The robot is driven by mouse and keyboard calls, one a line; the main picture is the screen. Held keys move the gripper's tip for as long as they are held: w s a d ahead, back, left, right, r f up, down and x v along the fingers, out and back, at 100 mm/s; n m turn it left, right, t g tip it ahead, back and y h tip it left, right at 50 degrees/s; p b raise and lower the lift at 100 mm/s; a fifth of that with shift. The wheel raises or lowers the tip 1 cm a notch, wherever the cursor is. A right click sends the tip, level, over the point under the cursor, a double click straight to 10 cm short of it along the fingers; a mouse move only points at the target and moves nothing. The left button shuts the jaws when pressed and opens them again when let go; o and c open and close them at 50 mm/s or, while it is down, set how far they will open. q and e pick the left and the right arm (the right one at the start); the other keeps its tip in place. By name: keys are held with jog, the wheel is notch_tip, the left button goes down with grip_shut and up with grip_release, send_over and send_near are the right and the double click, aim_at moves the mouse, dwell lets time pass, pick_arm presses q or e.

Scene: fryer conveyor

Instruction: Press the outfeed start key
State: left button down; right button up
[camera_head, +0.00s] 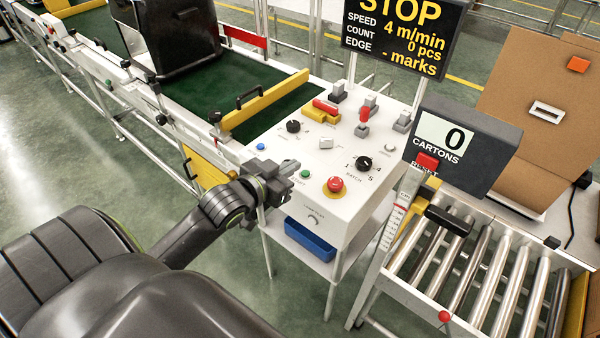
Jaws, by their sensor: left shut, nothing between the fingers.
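The white control box (345,160) stands in the middle. A green key (304,174) sits near its front left edge, with small lettering beside it too blurred to read surely. My left gripper (290,167) is shut and empty, its tip just left of the green key. I cannot tell whether they touch. A red mushroom button on a yellow base (335,185) lies to the right of the green key. A blue button (260,147) is left of the gripper. The status display (400,30) reads STOP, 4 m/min, 0 pcs. My right gripper is not in view.
Black knobs (363,163) and a red-topped lever (363,115) rise from the box. A green belt (245,85) with a yellow bar (265,104) lies behind. The carton counter (463,146) reads 0 above a roller table (490,270). A blue bin (310,240) sits below.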

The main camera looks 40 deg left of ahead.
aim_at(300, 181)
pick_arm(q)
jog(key=x, duration=0.3)
jog(key=shift+w+f, duration=0.1)
jog(key=shift+w, duration=0.25)
notch_tip(300, 181, down, 3)
jog(key=shift+w+r, duration=0.15)
jog(key=shift+w, duration=0.05)
jog(key=shift+s+f, duration=0.1)
jog(key=shift+f, duration=0.6)
